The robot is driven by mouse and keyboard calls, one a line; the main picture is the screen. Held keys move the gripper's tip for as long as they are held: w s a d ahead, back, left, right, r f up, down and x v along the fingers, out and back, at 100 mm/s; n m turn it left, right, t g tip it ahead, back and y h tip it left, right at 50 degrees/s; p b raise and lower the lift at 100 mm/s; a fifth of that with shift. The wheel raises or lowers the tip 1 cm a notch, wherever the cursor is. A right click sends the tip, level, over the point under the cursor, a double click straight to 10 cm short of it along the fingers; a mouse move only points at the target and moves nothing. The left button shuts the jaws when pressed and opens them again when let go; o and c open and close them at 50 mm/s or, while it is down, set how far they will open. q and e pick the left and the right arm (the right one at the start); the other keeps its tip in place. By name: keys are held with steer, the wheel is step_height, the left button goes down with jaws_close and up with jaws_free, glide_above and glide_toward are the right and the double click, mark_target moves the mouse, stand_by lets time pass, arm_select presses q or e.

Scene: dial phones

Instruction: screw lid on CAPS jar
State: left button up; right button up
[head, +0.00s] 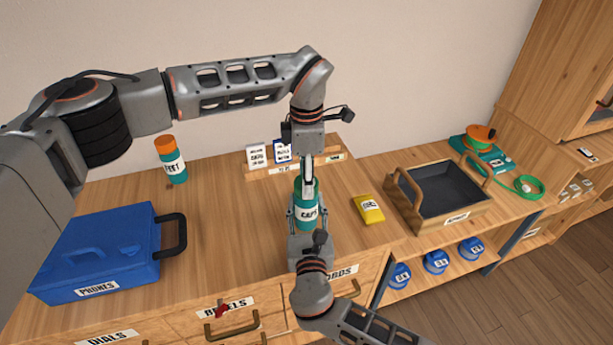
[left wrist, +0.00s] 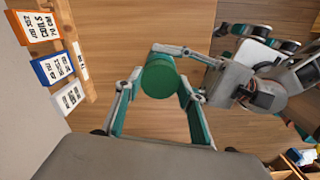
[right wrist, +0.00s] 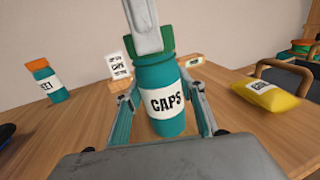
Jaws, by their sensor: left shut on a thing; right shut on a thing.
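The CAPS jar (head: 306,214) is a teal jar with a white label, upright above the table's front part; it also shows in the right wrist view (right wrist: 165,100). My right gripper (head: 305,212) comes from the front and is shut on its body. The green lid (left wrist: 159,79) sits at the jar's top, and in the right wrist view (right wrist: 167,46) it lines up with the jar. My left gripper (head: 307,172) points down from above and is shut on the lid. I cannot tell how far the lid is threaded.
A teal jar with an orange lid (head: 172,160) stands back left, and a blue PHONES case (head: 105,250) front left. A card rack (head: 290,170) is behind the jar. A yellow packet (head: 369,209) and a dark-lined wooden tray (head: 440,190) are right. The table between case and jar is clear.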

arm_select(q)
steer(key=m, duration=0.5)
steer(key=shift+m, duration=0.3)
steer(key=m, duration=0.3)
steer(key=shift+m, duration=0.3)
steer(key=m, duration=0.3)
steer(key=shift+m, duration=0.3)
steer(key=m, duration=1.1)
steer(key=shift+s+f, duration=0.1)
steer(key=o, duration=0.7)
steer(key=shift+c, duration=0.2)
